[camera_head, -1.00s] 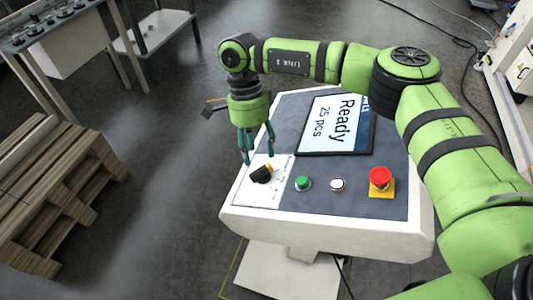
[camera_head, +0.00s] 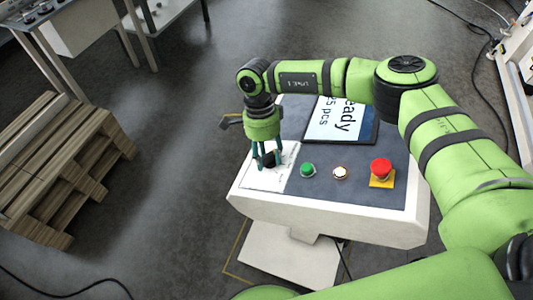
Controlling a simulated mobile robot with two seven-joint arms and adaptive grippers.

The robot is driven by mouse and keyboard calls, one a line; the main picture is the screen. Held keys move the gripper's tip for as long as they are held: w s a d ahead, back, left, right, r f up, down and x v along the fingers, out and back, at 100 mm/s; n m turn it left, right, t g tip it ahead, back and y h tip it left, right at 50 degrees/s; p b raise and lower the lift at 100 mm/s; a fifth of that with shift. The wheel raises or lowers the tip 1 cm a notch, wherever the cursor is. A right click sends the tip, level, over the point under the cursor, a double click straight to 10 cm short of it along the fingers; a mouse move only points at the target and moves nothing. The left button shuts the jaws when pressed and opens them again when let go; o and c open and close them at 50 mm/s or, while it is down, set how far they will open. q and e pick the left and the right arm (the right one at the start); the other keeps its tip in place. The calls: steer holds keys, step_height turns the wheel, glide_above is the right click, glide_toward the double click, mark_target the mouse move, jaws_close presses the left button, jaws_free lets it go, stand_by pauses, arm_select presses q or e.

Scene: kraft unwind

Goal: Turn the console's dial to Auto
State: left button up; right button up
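The console (camera_head: 320,218) is a white box with a grey sloped top. Its dial (camera_head: 269,159) is a dark knob on a white plate (camera_head: 257,180) at the left of the panel. My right gripper (camera_head: 266,165) reaches down over the dial, with its teal fingers on either side of the knob. I cannot tell whether the fingers touch it. The dial's labels and pointer are too small or hidden to read. My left gripper is not in view.
On the panel beside the dial are a green button (camera_head: 308,170), a white button (camera_head: 340,172) and a red mushroom button (camera_head: 381,167). A screen (camera_head: 342,120) is partly covered by my arm. Wooden pallets (camera_head: 60,165) stand at the left, with open floor between.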

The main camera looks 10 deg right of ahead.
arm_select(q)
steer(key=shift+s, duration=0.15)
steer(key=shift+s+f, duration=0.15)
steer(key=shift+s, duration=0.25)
arm_select(e)
steer(key=shift+s+f, duration=0.1)
